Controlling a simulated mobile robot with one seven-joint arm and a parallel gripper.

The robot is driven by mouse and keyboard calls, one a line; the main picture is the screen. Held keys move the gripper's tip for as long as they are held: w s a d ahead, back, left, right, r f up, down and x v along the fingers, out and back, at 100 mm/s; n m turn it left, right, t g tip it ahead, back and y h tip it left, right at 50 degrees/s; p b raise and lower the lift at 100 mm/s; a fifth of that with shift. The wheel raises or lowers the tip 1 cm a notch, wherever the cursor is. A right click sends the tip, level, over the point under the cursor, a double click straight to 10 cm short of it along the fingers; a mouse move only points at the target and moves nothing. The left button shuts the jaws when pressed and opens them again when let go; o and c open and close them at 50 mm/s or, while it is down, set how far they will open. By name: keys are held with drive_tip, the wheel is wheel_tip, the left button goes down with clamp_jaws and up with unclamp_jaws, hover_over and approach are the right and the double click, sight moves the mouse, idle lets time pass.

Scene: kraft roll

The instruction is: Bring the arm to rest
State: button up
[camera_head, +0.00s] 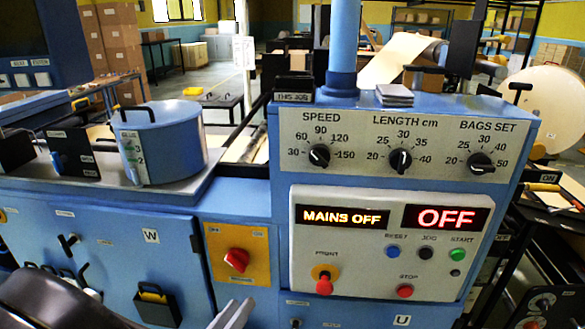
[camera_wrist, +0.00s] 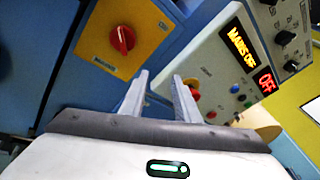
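My gripper (camera_head: 233,315) shows at the bottom of the head view, in front of the blue machine below the yellow plate with the red rotary switch (camera_head: 237,260). In the wrist view my gripper (camera_wrist: 161,82) has its two grey fingers apart, with nothing between them. The red switch (camera_wrist: 122,39) is up and left of the fingers there, and the fingers do not touch it. The control panel (camera_head: 388,242) reads "MAINS OFF" and "OFF". Part of my arm fills the lower left corner of the head view.
A blue glue pot (camera_head: 163,141) stands on the ledge at left. A black-handled box (camera_head: 157,305) sticks out from the lower left front. A paper roll (camera_head: 541,111) is at right.

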drive_tip(key=s+d+r+m+g+h, duration=0.1)
drive_tip(key=d+r+m+g, duration=0.25)
drive_tip(key=d+m, duration=0.35)
drive_tip(key=d+r+m+g+h, duration=0.1)
drive_tip(key=d+r+m+g, duration=0.2)
drive_tip(key=d+m+g, duration=0.4)
drive_tip(key=s+d+r+m+g+h, duration=0.1)
drive_tip(key=d+r+m+g, duration=0.15)
drive_tip(key=d+m, duration=0.45)
drive_tip(key=s+d+r+m+t+y, duration=0.1)
drive_tip(key=s+d+r+m+y, duration=0.2)
drive_tip(key=r+m, duration=0.3)
drive_tip(key=s+d+r+m+t+y, duration=0.1)
drive_tip(key=s+d+r+m+y, duration=0.3)
drive_tip(key=m, duration=0.7)
drive_tip(key=shift+s+r+m+t+y, duration=0.3)
drive_tip(key=shift+r+y, duration=0.6)
drive_tip(key=shift+r, duration=0.05)
